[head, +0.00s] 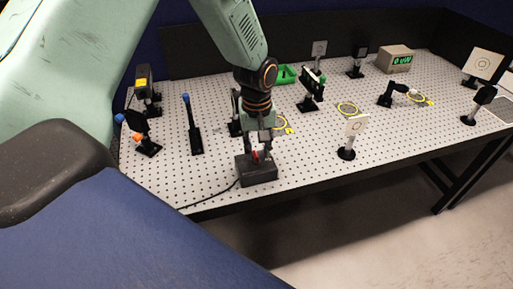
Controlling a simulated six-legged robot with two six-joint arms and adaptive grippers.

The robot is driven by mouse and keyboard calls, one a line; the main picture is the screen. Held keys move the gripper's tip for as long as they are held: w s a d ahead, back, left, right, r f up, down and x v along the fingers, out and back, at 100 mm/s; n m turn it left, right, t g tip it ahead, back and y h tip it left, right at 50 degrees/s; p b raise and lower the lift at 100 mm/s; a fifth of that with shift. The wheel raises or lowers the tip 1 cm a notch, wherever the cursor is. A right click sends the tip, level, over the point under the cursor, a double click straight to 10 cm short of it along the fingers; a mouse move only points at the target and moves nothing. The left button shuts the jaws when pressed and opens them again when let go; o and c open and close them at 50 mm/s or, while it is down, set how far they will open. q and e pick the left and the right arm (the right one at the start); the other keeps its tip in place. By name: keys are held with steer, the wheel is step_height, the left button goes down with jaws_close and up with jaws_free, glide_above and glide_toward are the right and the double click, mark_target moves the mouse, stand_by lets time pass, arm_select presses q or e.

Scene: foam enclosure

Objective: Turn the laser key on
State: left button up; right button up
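The laser key is a small red piece (256,156) on top of a dark box (258,173) near the front edge of the perforated table. A cable runs from the box to the left. My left gripper (261,155) points down right above the box, its fingers on either side of the red key. The fingers partly hide the key, and I cannot tell whether they touch it. Which way the key is turned is too small to tell. My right gripper is not in view.
A meter with a green display (396,59) stands at the back. Bare table lies right of the box.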

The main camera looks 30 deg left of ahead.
mark_target(255, 153)
arm_select(q)
steer(key=shift+n, duration=0.6)
steer(key=r, duration=0.1)
steer(key=w+a+r, duration=0.2)
steer(key=shift+a+r, duration=0.1)
steer(key=shift+r, duration=0.2)
steer(key=shift+a, duration=0.2)
steer(key=f, duration=0.6)
steer(key=shift+w+d+f+p, duration=0.15)
steer(key=shift+d+f+p, duration=0.05)
steer(key=shift+f+p, duration=0.1)
steer(key=shift+a+f, duration=0.15)
steer(key=shift+f, duration=0.25)
steer(key=shift+d, duration=0.2)
steer(key=shift+c, duration=0.9)
steer(key=shift+a, duration=0.1)
jaws_close()
